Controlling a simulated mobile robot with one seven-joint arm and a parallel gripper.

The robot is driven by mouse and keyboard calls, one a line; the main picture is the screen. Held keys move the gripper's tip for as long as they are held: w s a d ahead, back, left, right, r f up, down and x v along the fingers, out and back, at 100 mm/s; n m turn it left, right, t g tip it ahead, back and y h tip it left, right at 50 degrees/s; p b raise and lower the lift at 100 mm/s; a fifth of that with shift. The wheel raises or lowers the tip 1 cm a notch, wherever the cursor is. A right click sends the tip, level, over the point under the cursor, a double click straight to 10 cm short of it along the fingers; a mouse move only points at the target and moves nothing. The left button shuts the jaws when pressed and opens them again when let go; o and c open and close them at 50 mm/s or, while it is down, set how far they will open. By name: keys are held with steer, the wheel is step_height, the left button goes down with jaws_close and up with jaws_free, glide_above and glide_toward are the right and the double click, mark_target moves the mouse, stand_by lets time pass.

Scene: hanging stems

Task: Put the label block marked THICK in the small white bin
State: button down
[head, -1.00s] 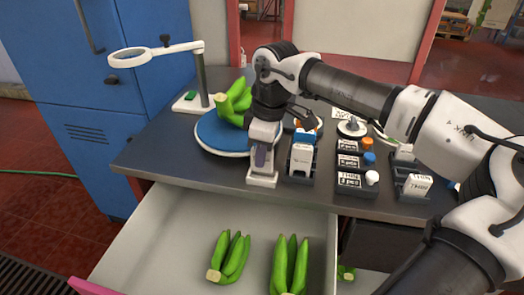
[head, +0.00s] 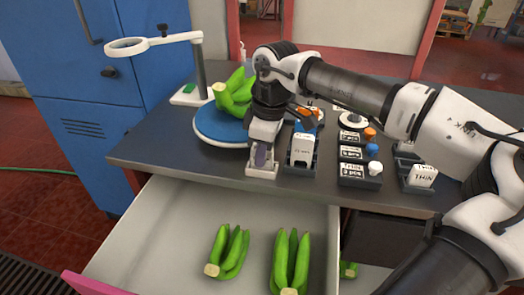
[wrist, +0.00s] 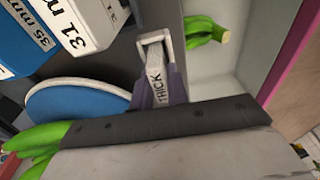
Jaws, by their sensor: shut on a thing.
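The label block marked THICK (wrist: 154,82) is pale, with dark letters that read in the wrist view. My gripper (wrist: 158,88) is shut on it, one finger on each side. The small white bin (head: 262,173) stands near the front edge of the dark worktop, and my gripper (head: 261,154) is right above it in the head view. In the wrist view the far end of the block lines up with the opening of the white bin (wrist: 153,37). I cannot tell how deep the block reaches or whether it touches the bin.
Green bananas (head: 234,95) lie on a blue round plate (head: 218,130) left of my gripper. A holder with a white block (head: 301,150) stands close on the right. An open drawer (head: 170,230) with more bananas is below the front edge.

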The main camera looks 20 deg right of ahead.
steer(key=c, duration=1.3)
jaws_free()
steer(key=shift+f, duration=0.1)
